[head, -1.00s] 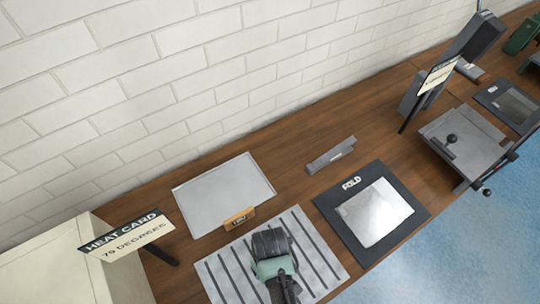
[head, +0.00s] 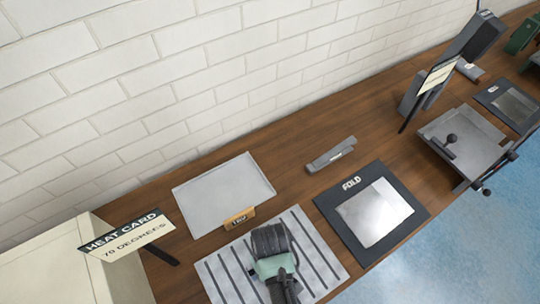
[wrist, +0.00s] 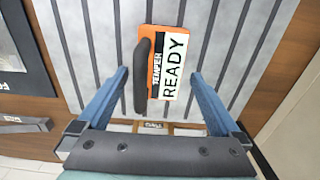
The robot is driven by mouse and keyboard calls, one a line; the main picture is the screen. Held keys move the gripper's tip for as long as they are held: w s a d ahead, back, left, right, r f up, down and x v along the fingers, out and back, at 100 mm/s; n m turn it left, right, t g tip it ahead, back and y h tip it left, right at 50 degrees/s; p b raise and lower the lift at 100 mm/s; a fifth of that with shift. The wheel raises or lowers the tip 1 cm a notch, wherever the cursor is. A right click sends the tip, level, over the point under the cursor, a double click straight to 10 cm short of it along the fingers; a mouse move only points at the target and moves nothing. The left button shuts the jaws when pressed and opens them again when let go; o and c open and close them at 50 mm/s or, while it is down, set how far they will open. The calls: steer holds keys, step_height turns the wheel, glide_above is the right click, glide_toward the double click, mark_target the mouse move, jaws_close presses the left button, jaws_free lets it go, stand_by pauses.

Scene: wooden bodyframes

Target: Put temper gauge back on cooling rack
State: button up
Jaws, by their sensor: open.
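The temper gauge (wrist: 166,62) is an orange plate with a white label reading "TEMPER READY" and a black bar handle (wrist: 141,75). In the wrist view it appears to lie on the grey, dark-slatted cooling rack (wrist: 90,30). My gripper (wrist: 159,74) is open, with one blue finger on each side of the gauge in the picture. Both fingers look apart from it; their height above the rack is hard to tell. In the head view the rack (head: 222,272) lies at the bottom centre. My arm covers the gauge and my fingertips there.
A pale tray (head: 222,192) with a small orange tag (head: 239,218) lies behind the rack. A dark FOLD mat (head: 410,208) with a shiny sheet (head: 375,213) is to the right. A grey bar (head: 331,154) lies behind it. A HEAT CARD sign (head: 127,235) stands at left.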

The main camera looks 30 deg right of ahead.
step_height(320, 180, up, 10)
stand_by(0.3)
steer(key=w+r+t+h, duration=0.1)
steer(key=w+r+t, duration=0.5)
steer(key=w+r, duration=0.65)
steer(key=w+a+r+t, duration=0.2)
steer(key=w+r+t, duration=0.3)
steer(key=r, duration=0.6)
steer(key=w+a+r+t, duration=0.1)
steer(key=w+r+t, duration=0.4)
steer(key=r, duration=0.6)
steer(key=s+a+r+t, duration=0.2)
steer(key=s+r+t, duration=0.1)
steer(key=r, duration=0.8)
steer(key=s+a+r+t, duration=0.2)
steer(key=s+r+t, duration=0.2)
steer(key=r, duration=0.7)
steer(key=s+a+r+t+y, duration=0.1)
steer(key=s+r+t, duration=0.3)
steer(key=r, duration=0.6)
steer(key=shift+s+a+r, duration=0.4)
steer(key=shift+s+a, duration=0.25)
steer(key=shift+a, duration=0.05)
